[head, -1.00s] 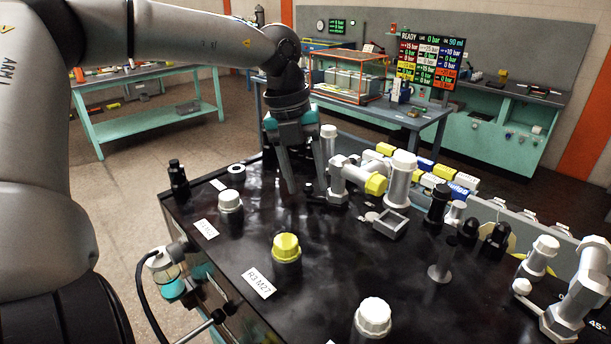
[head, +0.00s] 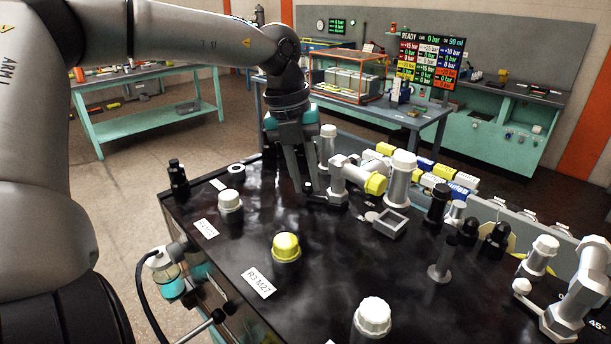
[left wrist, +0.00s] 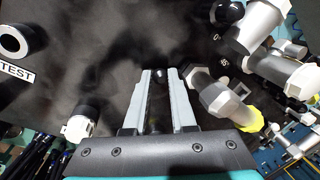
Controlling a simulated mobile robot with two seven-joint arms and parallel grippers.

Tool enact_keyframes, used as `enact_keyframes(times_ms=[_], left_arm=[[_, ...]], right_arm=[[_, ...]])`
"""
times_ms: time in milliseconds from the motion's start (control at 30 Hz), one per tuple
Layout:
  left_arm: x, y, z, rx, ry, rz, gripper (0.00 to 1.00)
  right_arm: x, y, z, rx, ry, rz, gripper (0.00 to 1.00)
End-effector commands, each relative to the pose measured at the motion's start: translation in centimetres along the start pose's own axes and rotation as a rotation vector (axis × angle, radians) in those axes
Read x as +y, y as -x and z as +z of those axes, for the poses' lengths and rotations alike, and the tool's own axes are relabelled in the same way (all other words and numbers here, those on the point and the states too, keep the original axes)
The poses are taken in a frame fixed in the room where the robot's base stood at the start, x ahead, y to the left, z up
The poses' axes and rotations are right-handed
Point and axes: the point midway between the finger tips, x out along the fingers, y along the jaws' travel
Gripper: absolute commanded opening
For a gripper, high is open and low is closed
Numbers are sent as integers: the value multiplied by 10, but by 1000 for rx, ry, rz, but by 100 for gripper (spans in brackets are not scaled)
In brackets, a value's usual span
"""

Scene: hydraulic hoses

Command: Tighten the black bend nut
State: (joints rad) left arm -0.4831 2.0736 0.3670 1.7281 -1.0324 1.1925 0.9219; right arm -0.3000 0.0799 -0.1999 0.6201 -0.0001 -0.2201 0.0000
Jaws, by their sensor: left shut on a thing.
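My left gripper (head: 307,190) points down at the bench top with its two fingers close together. A small black piece, which I take for the black bend nut (head: 308,187), is between the fingertips and mostly hidden by them. In the left wrist view the fingers (left wrist: 160,73) run nearly parallel, and a small dark rounded piece (left wrist: 158,72) shows at their tips. A grey bend fitting with a yellow end (head: 375,184) lies just right of the fingers, and it also shows in the left wrist view (left wrist: 222,100). My right gripper is not in view.
A tall grey fitting (head: 401,180) and an open grey tray (head: 390,222) stand to the right. Yellow-capped (head: 286,246) and white-capped (head: 230,201) fittings stand nearer, with a black fitting (head: 178,178) at the left edge. The bench top (head: 330,265) is bare in between.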

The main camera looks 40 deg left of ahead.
Motion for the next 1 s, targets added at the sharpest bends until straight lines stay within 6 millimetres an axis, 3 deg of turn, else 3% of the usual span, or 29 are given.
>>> enact_keyframes(times_ms=[367, 1000], left_arm=[[-2, -1, 8, 22, -116, 3, 0], [-17, -3, 30, 117, -596, 2, 0]], right_arm=[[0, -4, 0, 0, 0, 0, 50], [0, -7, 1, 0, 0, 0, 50]])
